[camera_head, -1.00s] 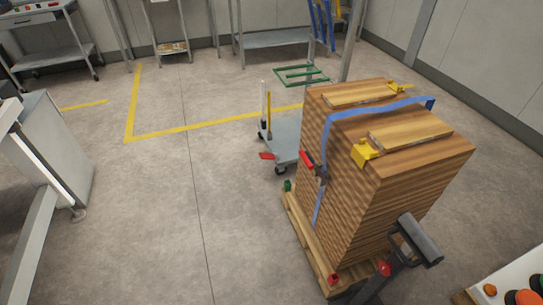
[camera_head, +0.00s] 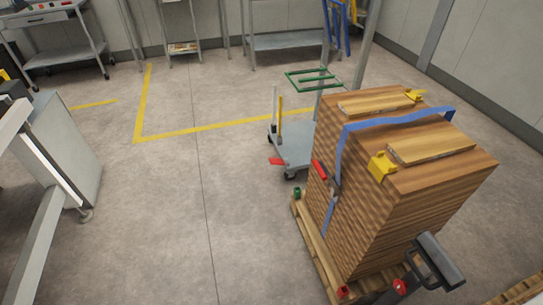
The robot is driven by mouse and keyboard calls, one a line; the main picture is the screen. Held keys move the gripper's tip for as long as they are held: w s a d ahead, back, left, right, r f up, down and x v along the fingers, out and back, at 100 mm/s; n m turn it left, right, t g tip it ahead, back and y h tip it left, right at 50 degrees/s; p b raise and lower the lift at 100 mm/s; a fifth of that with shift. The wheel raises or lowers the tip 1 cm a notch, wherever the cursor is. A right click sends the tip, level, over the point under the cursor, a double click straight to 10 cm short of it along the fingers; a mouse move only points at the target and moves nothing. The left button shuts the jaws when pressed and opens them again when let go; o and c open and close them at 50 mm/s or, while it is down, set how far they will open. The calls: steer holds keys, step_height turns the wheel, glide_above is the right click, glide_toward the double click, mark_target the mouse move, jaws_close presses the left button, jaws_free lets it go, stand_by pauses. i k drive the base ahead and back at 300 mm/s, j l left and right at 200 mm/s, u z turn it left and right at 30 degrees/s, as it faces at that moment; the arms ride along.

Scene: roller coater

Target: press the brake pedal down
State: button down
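A small red flat pedal (camera_head: 277,161) sticks out at the near left corner of a low grey cart (camera_head: 297,150), close to the floor beside a caster. It is small in the camera_head view, and I cannot tell whether it is raised or pressed. The cart has a green tubular handle (camera_head: 312,75). The stacked boards on the right hide part of the cart. My gripper is not in view.
A tall strapped stack of wooden boards (camera_head: 405,200) stands on a pallet (camera_head: 310,235) at the right, with a dark handle (camera_head: 440,262) in front. A grey machine (camera_head: 62,150) stands left. The floor between is clear. Tables line the back.

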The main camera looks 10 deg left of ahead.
mark_target(273, 161)
steer(key=i+j, duration=0.45)
steer(key=i+j+u, duration=0.1)
steer(key=i+j, duration=0.3)
steer(key=i, duration=0.15)
steer(key=i+j, duration=0.4)
steer(key=i+j+u, duration=0.1)
steer(key=i+j, duration=0.3)
steer(key=i, duration=0.25)
steer(key=i+j, duration=0.35)
steer(key=i, duration=0.15)
steer(key=i+j+u, duration=0.1)
steer(key=i+j, duration=0.25)
steer(key=i, duration=0.2)
